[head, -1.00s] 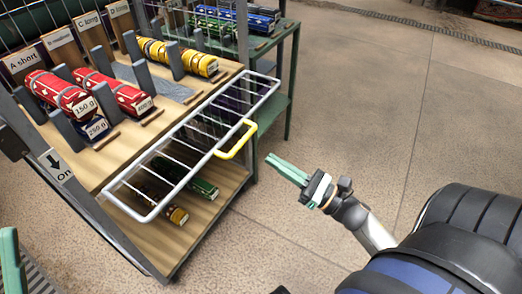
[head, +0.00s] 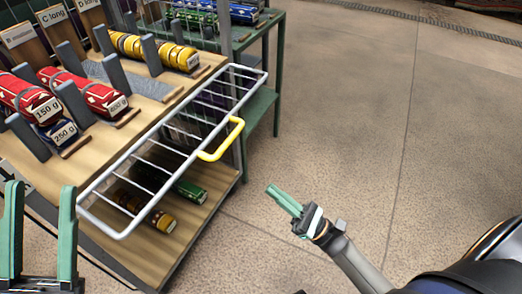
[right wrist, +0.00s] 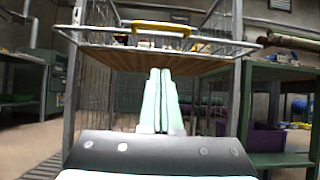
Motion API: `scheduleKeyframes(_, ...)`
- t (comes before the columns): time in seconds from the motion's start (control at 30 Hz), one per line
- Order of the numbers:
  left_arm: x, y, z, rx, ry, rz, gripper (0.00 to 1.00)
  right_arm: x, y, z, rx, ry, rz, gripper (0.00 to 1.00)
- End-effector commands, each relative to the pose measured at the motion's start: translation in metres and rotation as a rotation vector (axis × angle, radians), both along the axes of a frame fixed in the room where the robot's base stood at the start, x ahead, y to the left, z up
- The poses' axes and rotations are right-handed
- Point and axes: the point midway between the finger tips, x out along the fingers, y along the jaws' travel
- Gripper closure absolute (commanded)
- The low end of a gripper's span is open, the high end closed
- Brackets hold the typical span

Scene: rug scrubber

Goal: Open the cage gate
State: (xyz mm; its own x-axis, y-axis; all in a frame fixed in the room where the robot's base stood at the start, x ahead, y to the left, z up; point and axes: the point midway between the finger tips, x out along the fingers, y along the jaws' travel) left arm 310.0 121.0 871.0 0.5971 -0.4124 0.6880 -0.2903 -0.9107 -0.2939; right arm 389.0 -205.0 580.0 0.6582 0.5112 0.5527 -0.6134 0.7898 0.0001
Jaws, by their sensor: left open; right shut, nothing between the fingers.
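The cage gate (head: 112,180) is a white wire frame that juts out from the front of the wooden shelf unit, lying roughly level. Its yellow handle (head: 222,142) sits on the outer rail. In the right wrist view the handle (right wrist: 160,28) shows above the fingers, with the gate's rail (right wrist: 100,40) running across. My right gripper (head: 285,198) is shut and empty, apart from the handle, to its lower right over the floor. My left gripper (head: 40,215) is open and empty at the lower left, near the shelf's front corner.
Red rolls (head: 85,92) and yellow rolls (head: 150,48) lie between grey posts on the upper shelf (head: 60,160). Green and yellow rolls lie on the lower shelf. A green rack (head: 262,105) stands behind. The floor (head: 350,110) to the right is clear.

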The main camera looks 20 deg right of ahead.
Motion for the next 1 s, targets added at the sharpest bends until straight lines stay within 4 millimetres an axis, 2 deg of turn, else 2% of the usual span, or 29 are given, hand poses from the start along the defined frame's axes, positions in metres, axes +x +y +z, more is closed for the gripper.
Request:
scheduleKeyframes(0.23,-0.001,-0.001,0.002,0.006,-0.001,-0.003,0.5,0.017,0.015,0.016,0.002,-0.01,0.004,1.0)
scheduleKeyframes(0.6,-0.001,0.0,0.004,0.004,-0.006,0.002,0.5,0.068,0.055,0.059,0.002,-0.009,0.004,1.0)
scheduleKeyframes(0.8,-0.001,0.001,0.012,0.004,-0.013,0.01,0.5,0.07,0.057,0.086,0.0,-0.005,0.004,1.0)
scheduleKeyframes(1.0,-0.001,0.002,0.013,0.002,-0.017,0.015,0.5,0.072,0.057,0.094,0.0,-0.003,0.003,1.0)
